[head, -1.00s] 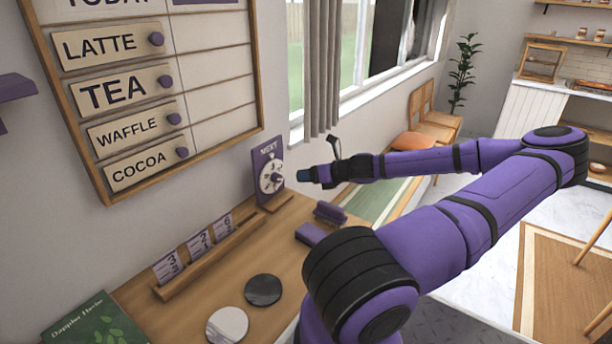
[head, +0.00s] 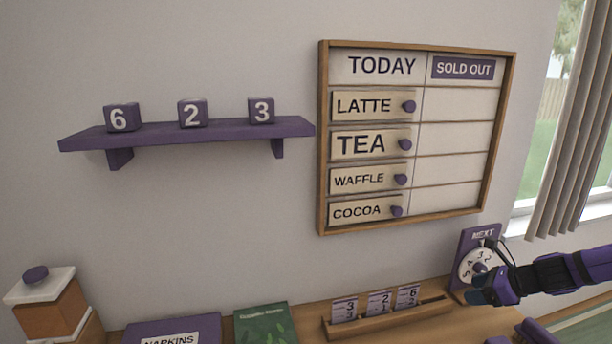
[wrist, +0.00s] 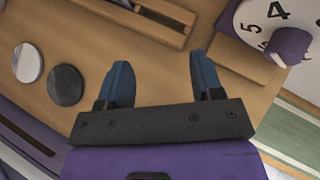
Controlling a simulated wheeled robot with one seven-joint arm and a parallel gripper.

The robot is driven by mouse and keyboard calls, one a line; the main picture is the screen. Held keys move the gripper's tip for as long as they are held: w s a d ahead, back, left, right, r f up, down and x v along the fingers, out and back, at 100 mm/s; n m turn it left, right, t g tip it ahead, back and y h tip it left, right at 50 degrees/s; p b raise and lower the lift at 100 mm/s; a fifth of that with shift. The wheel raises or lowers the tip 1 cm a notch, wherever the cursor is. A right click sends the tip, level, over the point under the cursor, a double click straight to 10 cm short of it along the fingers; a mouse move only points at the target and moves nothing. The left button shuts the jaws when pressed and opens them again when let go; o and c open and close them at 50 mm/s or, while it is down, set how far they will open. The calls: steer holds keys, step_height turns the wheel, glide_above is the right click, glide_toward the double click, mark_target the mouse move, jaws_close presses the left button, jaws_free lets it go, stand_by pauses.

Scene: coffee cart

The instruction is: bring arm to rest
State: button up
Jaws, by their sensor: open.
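My gripper (wrist: 160,85) is open and empty in the wrist view, its two blue fingers apart above the wooden counter (wrist: 150,30). In the head view my gripper (head: 478,292) shows at the lower right, in front of the NEXT dial (head: 468,262). The dial also shows in the wrist view (wrist: 262,22), to the right of the fingers, with its purple knob (wrist: 288,46). I see a gap between the fingers and the knob in the wrist view. My purple arm (head: 590,268) reaches in from the right edge.
A card rack (head: 390,315) with numbered cards stands on the counter. Two round discs, one white (wrist: 28,62) and one black (wrist: 65,85), lie left of my fingers. A menu board (head: 322,150) and a purple shelf (head: 225,138) with number blocks are on the wall.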

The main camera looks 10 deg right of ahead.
steer(key=s+a+r+n+g+h, duration=0.3)
steer(key=a+r+n+g+h, duration=0.25)
steer(key=a+r+n, duration=1.25)
steer(key=s+a+r+n+t, duration=0.1)
steer(key=s+a+r+n, duration=0.2)
steer(key=s+r+n, duration=0.2)
steer(key=s+a+r+n+t, duration=0.1)
steer(key=s+a+r+n, duration=0.3)
steer(key=s+r, duration=0.5)
steer(key=shift+a+r+n+t, duration=0.2)
steer(key=shift+r+n+t, duration=0.15)
steer(key=shift+n, duration=0.75)
